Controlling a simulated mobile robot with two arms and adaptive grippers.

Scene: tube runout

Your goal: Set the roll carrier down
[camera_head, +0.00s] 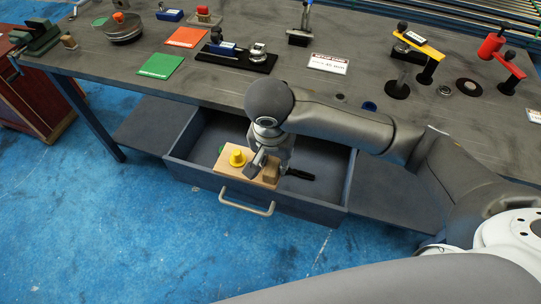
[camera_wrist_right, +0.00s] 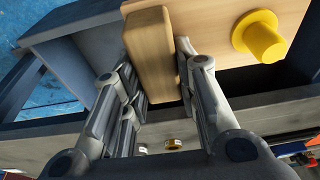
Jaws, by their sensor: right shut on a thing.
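The roll carrier is a light wooden board (camera_head: 232,172) with a yellow knob (camera_head: 237,157) and an upright wooden block (camera_head: 271,172). It is at the open drawer (camera_head: 325,160), close behind the drawer's front wall; I cannot tell whether it touches the drawer floor. My right gripper (camera_head: 262,163) reaches down from above and is shut on the wooden block. In the right wrist view the fingers (camera_wrist_right: 160,85) stand either side of the block (camera_wrist_right: 150,50), with the yellow knob (camera_wrist_right: 259,36) to the right. My left gripper is not in view.
The drawer's pale handle (camera_head: 247,207) faces the blue floor. A black-handled item (camera_head: 300,174) lies in the drawer right of the carrier. A green piece (camera_head: 222,150) shows behind it. The dark bench (camera_head: 330,90) above carries a sign (camera_head: 328,64), colored mats and several fixtures.

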